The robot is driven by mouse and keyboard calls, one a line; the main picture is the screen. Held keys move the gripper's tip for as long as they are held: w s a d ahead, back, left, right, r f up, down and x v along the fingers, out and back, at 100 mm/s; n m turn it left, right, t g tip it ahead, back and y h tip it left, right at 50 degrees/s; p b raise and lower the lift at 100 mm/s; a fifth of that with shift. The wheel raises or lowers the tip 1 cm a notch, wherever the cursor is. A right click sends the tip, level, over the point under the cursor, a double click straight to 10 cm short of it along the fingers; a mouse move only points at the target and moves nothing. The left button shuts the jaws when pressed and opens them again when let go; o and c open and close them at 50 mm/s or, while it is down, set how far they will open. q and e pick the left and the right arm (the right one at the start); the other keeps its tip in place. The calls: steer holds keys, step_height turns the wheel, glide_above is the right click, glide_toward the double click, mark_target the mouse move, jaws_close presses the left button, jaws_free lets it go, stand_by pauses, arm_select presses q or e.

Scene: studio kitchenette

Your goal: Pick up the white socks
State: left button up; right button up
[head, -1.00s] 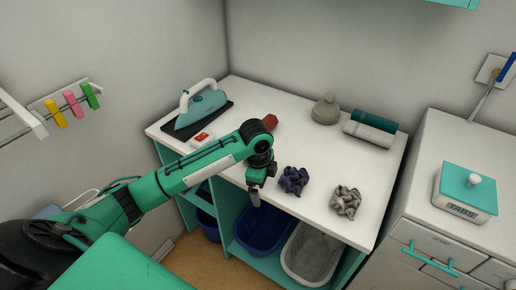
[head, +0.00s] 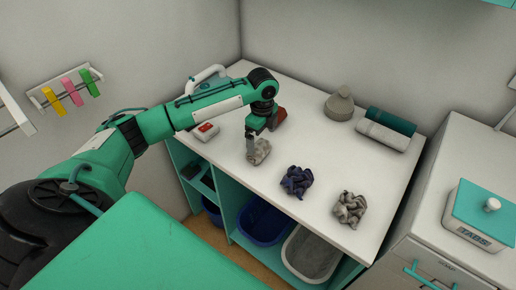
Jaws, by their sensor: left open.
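A crumpled pale bundle, which looks like the white socks (head: 263,151), lies on the white counter (head: 325,150) near its front edge. My left gripper (head: 250,148) points down over its left side, with the jaws open. The fingers hide part of the bundle, and I cannot tell whether they touch it. A dark blue crumpled bundle (head: 297,180) lies to its right. A grey-beige crumpled bundle (head: 350,207) lies further right. My right gripper is not in this view.
A reddish object (head: 279,118) stands just behind my left gripper. An iron (head: 207,76) is partly hidden behind my arm. Blue (head: 263,222) and grey (head: 311,252) bins sit below the counter.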

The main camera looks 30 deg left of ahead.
mark_target(261, 147)
arm_select(q)
steer(key=shift+f, duration=0.65)
steer(key=f, duration=0.1)
steer(key=f+p, duration=0.2)
steer(key=f, duration=0.1)
steer(key=shift+s+f, duration=0.1)
steer(key=shift+s, duration=0.15)
steer(key=shift+f, duration=0.5)
steer(key=c, duration=1)
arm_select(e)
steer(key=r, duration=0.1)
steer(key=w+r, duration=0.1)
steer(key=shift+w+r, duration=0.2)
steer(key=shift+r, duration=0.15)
